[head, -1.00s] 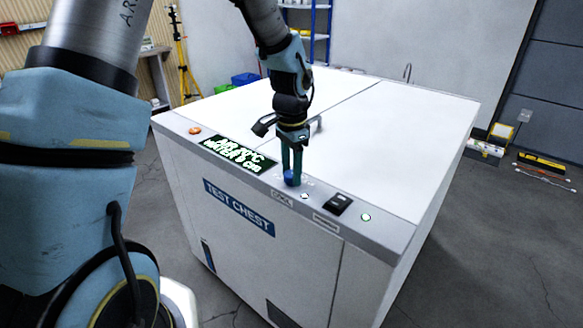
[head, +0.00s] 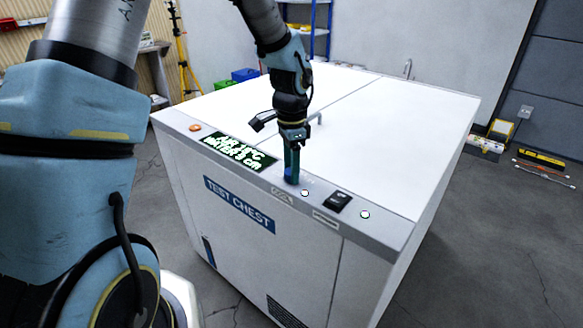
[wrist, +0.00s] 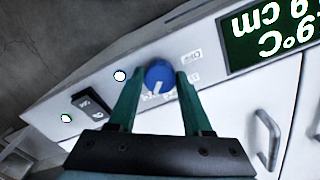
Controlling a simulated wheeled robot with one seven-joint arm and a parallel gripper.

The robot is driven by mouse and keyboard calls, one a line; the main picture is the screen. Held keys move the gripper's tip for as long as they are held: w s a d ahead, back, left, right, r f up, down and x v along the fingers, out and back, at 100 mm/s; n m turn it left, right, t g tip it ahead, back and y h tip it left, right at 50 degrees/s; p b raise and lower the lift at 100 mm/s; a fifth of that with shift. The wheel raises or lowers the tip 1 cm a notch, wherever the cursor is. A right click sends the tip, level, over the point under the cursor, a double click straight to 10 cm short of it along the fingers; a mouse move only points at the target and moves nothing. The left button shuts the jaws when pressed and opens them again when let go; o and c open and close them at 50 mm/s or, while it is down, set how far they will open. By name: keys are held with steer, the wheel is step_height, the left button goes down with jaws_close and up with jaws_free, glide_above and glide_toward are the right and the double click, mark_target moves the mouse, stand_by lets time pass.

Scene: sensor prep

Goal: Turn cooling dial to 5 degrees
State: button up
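The blue cooling dial (wrist: 159,77) with a white pointer mark sits on the front panel strip of the white test chest (head: 410,110). In the wrist view the two green fingers of my gripper (wrist: 161,84) stand on either side of the dial, close against it, and appear shut on it. The pointer faces down and slightly left in that view. In the head view my gripper (head: 291,178) points straight down at the panel, its fingers largely hiding the dial. The green-lettered display (head: 238,152) shows a °C line and a cm line; the digits are unclear.
A black rocker switch (head: 338,202) and small round lights (head: 305,193) (head: 365,214) lie right of the dial. An orange button (head: 195,128) is at the panel's left end. A lid handle (wrist: 267,135) stands behind the dial. The chest top is otherwise clear.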

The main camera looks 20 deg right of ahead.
steer(key=o, duration=0.4)
step_height(320, 180, up, 11)
steer(key=b, duration=0.2)
stand_by(0.3)
steer(key=shift+f, duration=0.1)
steer(key=shift+a, duration=0.1)
